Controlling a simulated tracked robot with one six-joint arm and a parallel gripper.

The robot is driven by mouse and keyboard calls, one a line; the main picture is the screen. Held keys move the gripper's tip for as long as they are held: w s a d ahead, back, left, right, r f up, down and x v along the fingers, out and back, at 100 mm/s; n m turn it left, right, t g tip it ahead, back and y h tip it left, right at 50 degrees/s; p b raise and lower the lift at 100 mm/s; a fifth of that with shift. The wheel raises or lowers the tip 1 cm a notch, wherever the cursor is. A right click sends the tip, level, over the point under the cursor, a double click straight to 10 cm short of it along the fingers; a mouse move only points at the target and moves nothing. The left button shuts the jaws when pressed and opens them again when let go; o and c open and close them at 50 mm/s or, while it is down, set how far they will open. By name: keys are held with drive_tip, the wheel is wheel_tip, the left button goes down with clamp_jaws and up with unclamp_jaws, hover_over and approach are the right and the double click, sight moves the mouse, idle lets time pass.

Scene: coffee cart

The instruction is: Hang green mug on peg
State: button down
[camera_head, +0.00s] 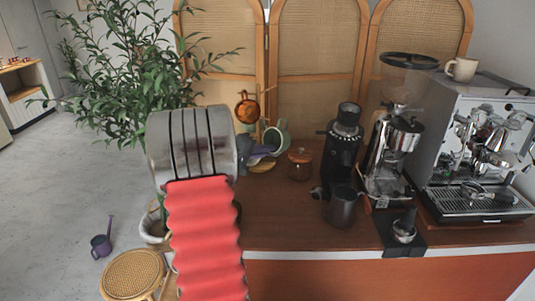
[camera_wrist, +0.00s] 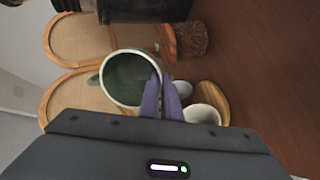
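The green mug (camera_head: 280,138) is at the back left of the counter in the head view, tilted on its side. In the wrist view the mug (camera_wrist: 128,78) shows its dark green inside, with its handle at the left. My gripper (camera_wrist: 162,90) has purple fingers close together at the mug's right rim, one over the inside and one outside, so it looks shut on the mug's wall. In the head view the gripper (camera_head: 258,153) is partly hidden by my arm. A wooden stand with pegs (camera_head: 262,95) is behind the mug; an orange mug (camera_head: 246,110) hangs there.
A lidded jar (camera_head: 300,165) stands right of the mug, then a black grinder (camera_head: 343,150), a dark pitcher (camera_head: 342,207) and an espresso machine (camera_head: 480,150). A white cup (camera_wrist: 202,114) is near a wooden disc in the wrist view. The counter's front left is clear.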

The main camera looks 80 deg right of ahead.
drive_tip(key=w+d+f, duration=0.2)
drive_tip(key=w+d, duration=0.3)
drive_tip(key=w, duration=0.1)
drive_tip(key=shift+w+d, duration=0.3)
drive_tip(key=shift+d, duration=0.1)
idle(1.0)
drive_tip(key=shift+f, duration=0.1)
idle(0.5)
drive_tip(key=c, duration=1.9)
unclamp_jaws()
drive_tip(key=shift+w+a, duration=0.1)
drive_tip(key=v, duration=1.3)
drive_tip(key=shift+w+a, duration=0.2)
drive_tip(key=shift+a, duration=0.1)
